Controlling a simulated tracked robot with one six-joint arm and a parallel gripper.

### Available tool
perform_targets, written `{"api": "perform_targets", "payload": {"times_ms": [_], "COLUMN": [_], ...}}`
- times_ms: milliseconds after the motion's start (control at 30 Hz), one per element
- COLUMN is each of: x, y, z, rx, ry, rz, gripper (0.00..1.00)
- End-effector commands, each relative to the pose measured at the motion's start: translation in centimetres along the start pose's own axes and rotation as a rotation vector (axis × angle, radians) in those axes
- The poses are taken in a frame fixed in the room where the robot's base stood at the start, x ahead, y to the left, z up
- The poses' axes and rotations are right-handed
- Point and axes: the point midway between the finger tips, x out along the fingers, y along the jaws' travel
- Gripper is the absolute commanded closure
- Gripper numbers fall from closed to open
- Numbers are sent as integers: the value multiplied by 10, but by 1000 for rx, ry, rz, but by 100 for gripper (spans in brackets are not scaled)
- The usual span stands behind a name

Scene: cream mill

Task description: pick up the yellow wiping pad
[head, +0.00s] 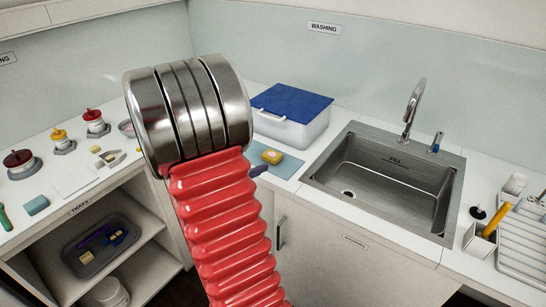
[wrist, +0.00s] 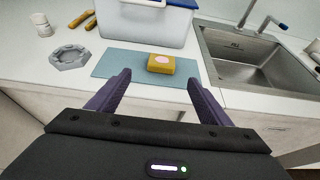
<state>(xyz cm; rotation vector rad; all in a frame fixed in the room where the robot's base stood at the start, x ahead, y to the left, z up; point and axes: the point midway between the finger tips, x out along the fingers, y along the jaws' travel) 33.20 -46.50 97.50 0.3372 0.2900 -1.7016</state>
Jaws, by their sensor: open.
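The yellow wiping pad (wrist: 160,64) lies on a blue-grey mat (wrist: 112,66) on the counter, with a pale pink oval on its top. The pad also shows in the head view (head: 272,156), on the mat (head: 260,148) in front of the lidded box. My gripper (wrist: 158,80) is open and empty, its two purple fingers spread apart. In the wrist view the pad appears beyond the fingertips and between their directions, with no contact visible. In the head view my red arm hides most of the gripper; only a purple finger part shows beside the arm.
A clear box with a blue lid (head: 291,103) stands just behind the mat. The sink (head: 385,175) with its tap (head: 412,108) is to the right. A grey holder (wrist: 69,56) sits left of the mat. Lidded jars (head: 95,122) stand on the left counter.

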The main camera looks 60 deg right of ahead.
Motion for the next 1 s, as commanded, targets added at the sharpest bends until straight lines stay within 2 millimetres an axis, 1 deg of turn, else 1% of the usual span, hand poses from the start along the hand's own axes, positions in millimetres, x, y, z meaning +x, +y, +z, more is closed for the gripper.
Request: {"api": "perform_targets", "payload": {"times_ms": [33, 200, 400, 533, 833, 933, 1000], "x": [9, 36, 61, 67, 68, 73, 80], "y": [-2, -2, -1, -1, -1, -2, -3], "z": [0, -1, 0, 0, 0, 0, 0], "rx": [1, 1, 1, 2, 1, 1, 1], "ry": [1, 1, 0, 1, 1, 1, 1], "rz": [-4, -4, -2, -1, -1, -2, -3], "gripper": [27, 27, 27, 27, 27, 27, 27]}}
